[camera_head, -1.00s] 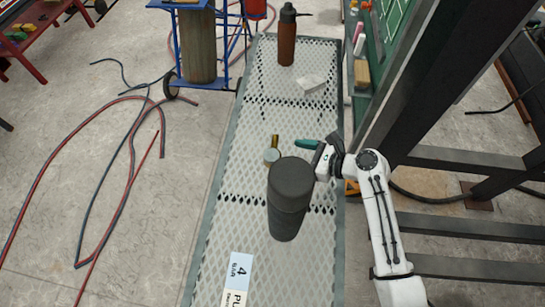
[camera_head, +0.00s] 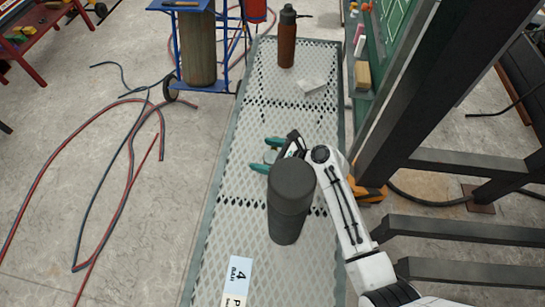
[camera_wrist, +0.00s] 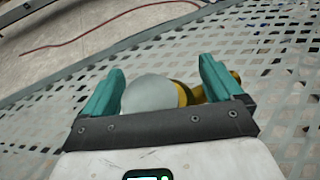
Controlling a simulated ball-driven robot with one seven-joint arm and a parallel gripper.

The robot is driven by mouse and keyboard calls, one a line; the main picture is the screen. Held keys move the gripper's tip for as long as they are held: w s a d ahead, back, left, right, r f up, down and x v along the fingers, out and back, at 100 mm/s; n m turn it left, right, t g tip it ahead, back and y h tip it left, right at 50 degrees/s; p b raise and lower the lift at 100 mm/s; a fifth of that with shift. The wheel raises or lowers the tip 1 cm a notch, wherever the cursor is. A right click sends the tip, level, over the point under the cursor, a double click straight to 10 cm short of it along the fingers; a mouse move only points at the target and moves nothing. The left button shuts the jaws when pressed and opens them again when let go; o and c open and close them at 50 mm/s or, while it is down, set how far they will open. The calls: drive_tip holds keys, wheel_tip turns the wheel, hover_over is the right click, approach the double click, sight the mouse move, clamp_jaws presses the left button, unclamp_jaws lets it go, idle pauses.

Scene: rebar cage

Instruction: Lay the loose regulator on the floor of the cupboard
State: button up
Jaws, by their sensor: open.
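The regulator shows in the wrist view as a pale round gauge (camera_wrist: 148,93) with a brass body (camera_wrist: 188,94) beside it, on a grey mesh surface. It lies between the teal fingers of my gripper (camera_wrist: 160,88), with a small gap visible at the left finger. In the head view my gripper (camera_head: 266,155) is open, low over the mesh surface (camera_head: 237,190), and I cannot make out the regulator there. A green unit (camera_head: 397,30) with a narrow ledge stands at the upper right; I cannot tell whether it is the cupboard.
A brown bottle (camera_head: 287,42) and a pale crumpled piece (camera_head: 312,84) are farther back. Dark posts and rails (camera_head: 440,160) rise at the right. An orange item (camera_head: 370,192) is beside my arm.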

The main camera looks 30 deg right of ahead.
clamp_jaws()
drive_tip(key=shift+r, duration=0.15)
idle(0.9)
